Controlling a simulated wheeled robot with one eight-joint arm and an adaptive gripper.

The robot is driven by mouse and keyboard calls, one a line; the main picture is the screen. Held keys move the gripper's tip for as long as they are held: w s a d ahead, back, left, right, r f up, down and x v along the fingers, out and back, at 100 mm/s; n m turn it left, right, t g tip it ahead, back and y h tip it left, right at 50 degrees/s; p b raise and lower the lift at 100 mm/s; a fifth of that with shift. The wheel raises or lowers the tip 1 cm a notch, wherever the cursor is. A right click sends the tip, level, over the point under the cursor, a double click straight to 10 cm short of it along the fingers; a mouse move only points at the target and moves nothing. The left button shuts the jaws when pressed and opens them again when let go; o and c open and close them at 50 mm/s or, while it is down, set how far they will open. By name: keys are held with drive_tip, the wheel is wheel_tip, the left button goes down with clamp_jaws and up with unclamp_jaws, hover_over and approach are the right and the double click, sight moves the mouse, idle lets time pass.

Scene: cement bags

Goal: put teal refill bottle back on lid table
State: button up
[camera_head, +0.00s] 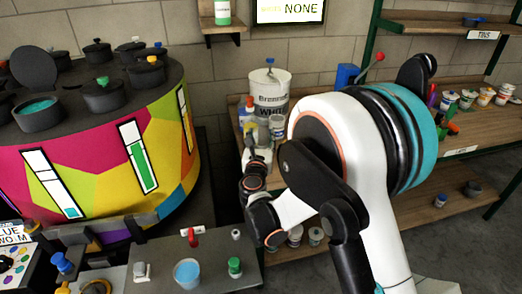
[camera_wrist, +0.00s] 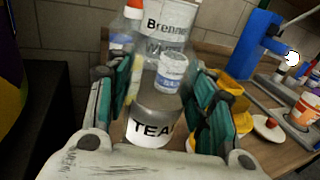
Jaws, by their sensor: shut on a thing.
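The teal refill bottle (camera_wrist: 150,132), with a grey upper part and a white label reading "TEA", sits between the finger pads of my gripper (camera_wrist: 165,95) in the wrist view. My gripper is shut on it. In the head view my gripper (camera_head: 253,150) is at the left part of the wooden table (camera_head: 233,108), which also shows in the wrist view (camera_wrist: 275,158). My arm hides much of that table. I cannot tell whether the bottle's base touches the tabletop.
A large white "Brenner" bucket (camera_head: 268,90) stands behind, with a small white tub (camera_wrist: 172,72) and a red-capped bottle (camera_wrist: 132,18) before it. Yellow lids (camera_wrist: 230,88) lie close to the right finger. A blue device (camera_wrist: 256,42) stands farther right.

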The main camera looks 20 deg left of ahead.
sight(261, 147)
drive_tip(key=shift+f+b, duration=0.7)
drive_tip(key=shift+f, duration=1.15)
drive_tip(key=shift+f, duration=0.15)
drive_tip(key=o, duration=1.3)
